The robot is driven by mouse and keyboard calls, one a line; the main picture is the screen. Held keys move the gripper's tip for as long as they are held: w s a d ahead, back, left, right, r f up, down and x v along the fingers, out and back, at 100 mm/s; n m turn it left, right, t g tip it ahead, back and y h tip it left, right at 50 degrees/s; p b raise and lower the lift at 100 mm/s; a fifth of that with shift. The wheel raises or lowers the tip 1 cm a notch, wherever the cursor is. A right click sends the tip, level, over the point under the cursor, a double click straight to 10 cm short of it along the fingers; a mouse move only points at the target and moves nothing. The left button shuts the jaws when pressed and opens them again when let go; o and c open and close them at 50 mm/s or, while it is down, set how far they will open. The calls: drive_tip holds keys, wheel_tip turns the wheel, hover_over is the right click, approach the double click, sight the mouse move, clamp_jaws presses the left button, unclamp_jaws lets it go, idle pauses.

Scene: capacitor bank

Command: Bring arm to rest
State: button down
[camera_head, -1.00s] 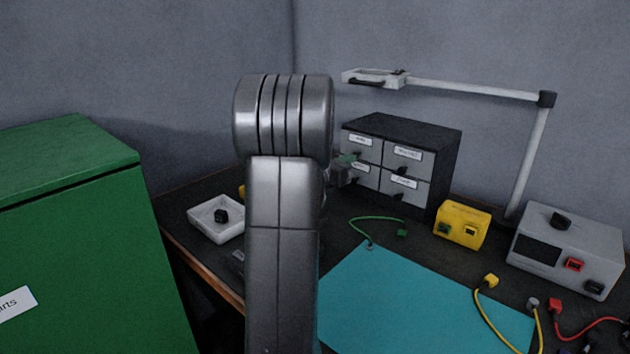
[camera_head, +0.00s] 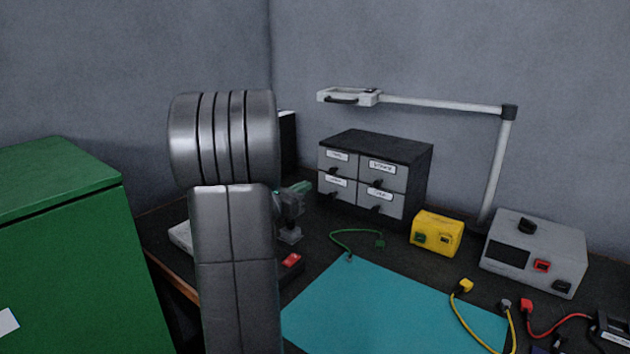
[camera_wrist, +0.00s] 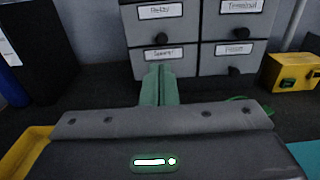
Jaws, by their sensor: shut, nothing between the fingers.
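My arm stands upright in the left middle of the head view, its grey links hiding part of the bench behind. My gripper (camera_head: 303,187) shows just right of the arm, in front of the drawer cabinet (camera_head: 425,170) and apart from it. In the wrist view the green fingers of my gripper (camera_wrist: 160,84) are together with nothing between them. They point towards the labelled drawers of the cabinet (camera_wrist: 205,62).
A teal mat (camera_head: 390,305) lies on the dark bench. A yellow box (camera_head: 437,232), a grey instrument (camera_head: 533,255) and a lamp arm (camera_head: 440,105) stand right. A white tray (camera_head: 180,237) is partly hidden by my arm. A green cabinet (camera_head: 70,250) stands left.

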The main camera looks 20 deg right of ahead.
drive_tip(key=v, duration=0.4)
drive_tip(key=shift+s, duration=0.1)
